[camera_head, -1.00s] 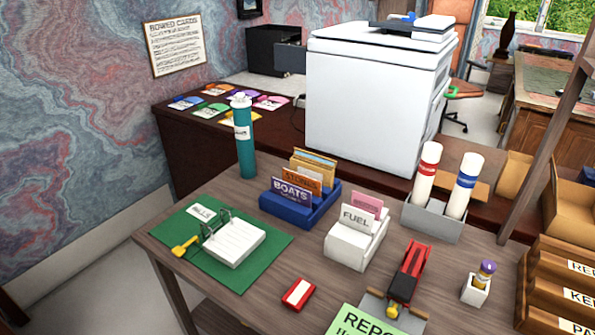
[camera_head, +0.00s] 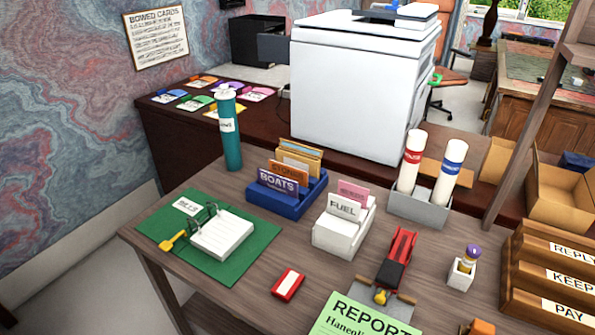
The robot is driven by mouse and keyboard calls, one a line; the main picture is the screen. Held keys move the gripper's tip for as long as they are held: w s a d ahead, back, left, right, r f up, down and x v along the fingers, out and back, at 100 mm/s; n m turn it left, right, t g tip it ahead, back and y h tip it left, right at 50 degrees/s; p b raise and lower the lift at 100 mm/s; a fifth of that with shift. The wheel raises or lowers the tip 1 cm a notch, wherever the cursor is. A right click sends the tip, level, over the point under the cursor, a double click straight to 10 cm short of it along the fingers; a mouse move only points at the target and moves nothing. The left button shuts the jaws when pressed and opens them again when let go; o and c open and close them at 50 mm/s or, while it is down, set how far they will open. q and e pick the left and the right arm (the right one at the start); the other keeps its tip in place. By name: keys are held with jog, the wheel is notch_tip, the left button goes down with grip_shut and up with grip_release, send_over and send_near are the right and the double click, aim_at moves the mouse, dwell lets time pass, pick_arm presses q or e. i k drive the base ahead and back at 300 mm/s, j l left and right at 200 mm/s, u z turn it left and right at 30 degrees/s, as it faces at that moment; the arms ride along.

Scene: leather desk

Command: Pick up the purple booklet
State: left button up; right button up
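A small purple booklet (camera_head: 228,87) lies flat at the back left, on the dark wooden cabinet (camera_head: 180,142) behind the desk. It is in a loose group with an orange booklet (camera_head: 203,81), a pink one (camera_head: 258,94), a blue one (camera_head: 168,97), a green one (camera_head: 198,103) and a yellow one (camera_head: 211,112). The tall teal bottle (camera_head: 230,140) stands in front of the group. Neither of my grippers is in view.
A large white printer (camera_head: 350,95) stands right of the booklets.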

aim_at(288, 187)
jog(key=j+z, duration=0.2)
jog(key=z, duration=0.5)
jog(key=j+z, duration=0.3)
jog(key=j, duration=0.3)
jog(key=j+z, duration=0.3)
jog(key=j, duration=0.3)
jog(key=k+j, duration=0.1)
jog(key=j, duration=0.75)
jog(key=k+j+z, duration=0.1)
jog(key=j, duration=0.3)
